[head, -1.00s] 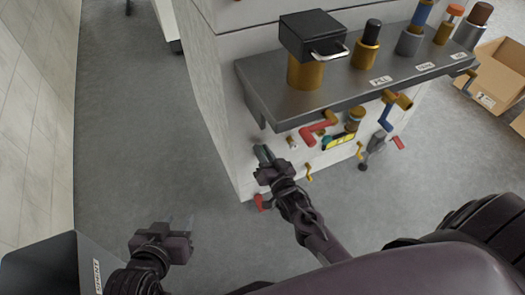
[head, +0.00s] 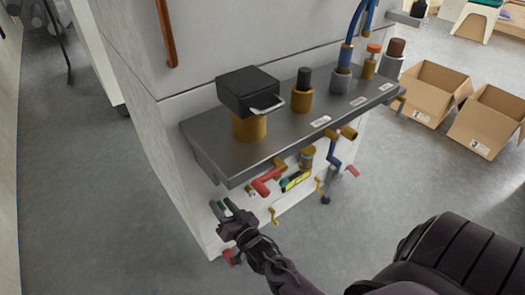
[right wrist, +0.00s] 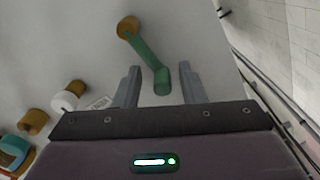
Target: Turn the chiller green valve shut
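The chiller green valve shows in the right wrist view as a green bent handle (right wrist: 148,55) on a brass stem (right wrist: 128,27) that comes out of the pale panel. My right gripper (right wrist: 158,68) is open, with one finger on each side of the handle's free end. Gaps show on both sides, so the fingers do not appear to press on it. In the head view my right gripper (head: 222,206) is at the lower left of the machine front, below the shelf; the green handle is hard to tell from the fingers there. My left gripper is out of view.
A dark metal shelf (head: 210,150) juts out above my right gripper. A red valve handle (head: 266,182), yellow handles and a blue handle (head: 333,153) sit to the right. A red handle (head: 229,257) is low beside my gripper. Open cardboard boxes (head: 425,95) stand at right.

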